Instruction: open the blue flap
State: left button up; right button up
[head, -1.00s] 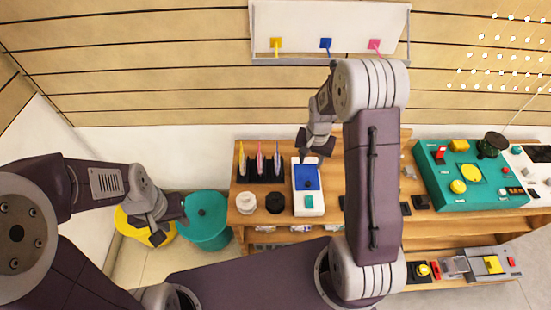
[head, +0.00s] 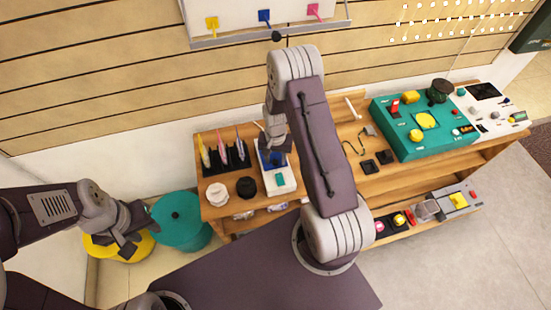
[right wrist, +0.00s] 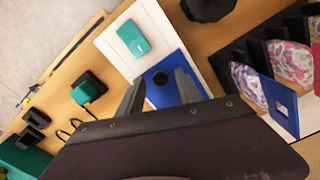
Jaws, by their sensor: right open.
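The blue flap (right wrist: 166,96) with a round black knob (right wrist: 160,78) lies on a white box (right wrist: 118,45), beside a teal block (right wrist: 133,39). In the right wrist view my right gripper (right wrist: 158,92) is open, with one finger on each side of the knob and nothing clearly held. Its body hides the flap's near part. In the head view the right gripper (head: 273,148) is over the box and covers most of the flap. My left gripper (head: 126,232) is at the left, over a yellow bin; its jaw opening is unclear.
A black rack (head: 230,158) with colourful packets stands left of the box. A white round item (head: 217,194) and a black round item (head: 245,187) are in front of the rack. A teal console (head: 425,128) is at the right. Yellow (head: 120,245) and teal (head: 180,220) bins stand on the floor.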

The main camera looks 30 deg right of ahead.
jog(key=shift+w, duration=0.1)
grip_shut()
dwell(1.3)
